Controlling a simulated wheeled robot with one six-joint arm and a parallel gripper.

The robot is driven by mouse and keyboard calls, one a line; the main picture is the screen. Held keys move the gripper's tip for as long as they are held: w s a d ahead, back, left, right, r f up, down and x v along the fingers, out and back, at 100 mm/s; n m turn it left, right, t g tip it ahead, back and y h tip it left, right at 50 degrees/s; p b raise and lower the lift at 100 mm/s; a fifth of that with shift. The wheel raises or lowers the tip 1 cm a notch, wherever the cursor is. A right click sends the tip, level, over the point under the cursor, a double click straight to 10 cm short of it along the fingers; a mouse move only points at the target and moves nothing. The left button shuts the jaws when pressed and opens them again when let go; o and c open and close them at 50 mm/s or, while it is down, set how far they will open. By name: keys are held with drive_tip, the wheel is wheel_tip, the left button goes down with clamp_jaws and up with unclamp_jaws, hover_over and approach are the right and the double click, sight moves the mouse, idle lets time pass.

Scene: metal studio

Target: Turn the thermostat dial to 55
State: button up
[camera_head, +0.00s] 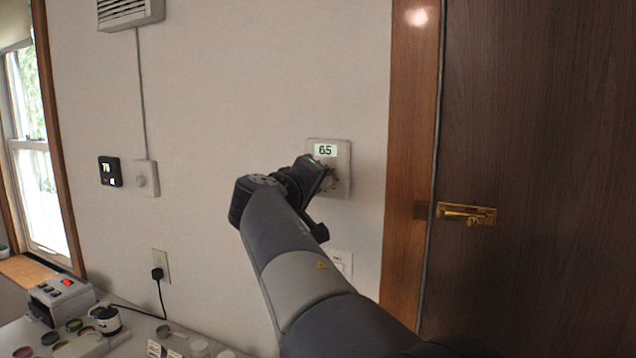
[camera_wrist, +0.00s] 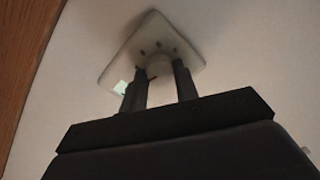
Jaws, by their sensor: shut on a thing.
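The thermostat (camera_head: 343,151) is a pale square plate on the wall, left of the door frame. Its lit display reads 65. It also shows in the wrist view (camera_wrist: 112,72), turned at an angle, with dark marks around the dial. The dial (camera_wrist: 158,67) is a pale round knob in the middle of the plate. My gripper (camera_wrist: 159,72) is shut on the dial, one finger on each side of it. In the head view my gripper (camera_head: 328,178) covers most of the dial.
A white switch plate (camera_head: 341,262) is below the thermostat, partly behind my arm. A cluttered table (camera_head: 190,335) stands below.

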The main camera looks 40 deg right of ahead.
drive_tip(key=shift+n, duration=1.1)
drive_tip(key=o, duration=1)
drive_tip(key=shift+a, duration=0.1)
drive_tip(key=b+v, duration=0.2)
drive_tip(key=v, duration=0.8)
drive_tip(key=shift+s+a+r, duration=0.1)
drive_tip(key=shift+s+a, duration=0.1)
drive_tip(key=shift+a, duration=0.1)
drive_tip(key=shift+d, duration=0.1)
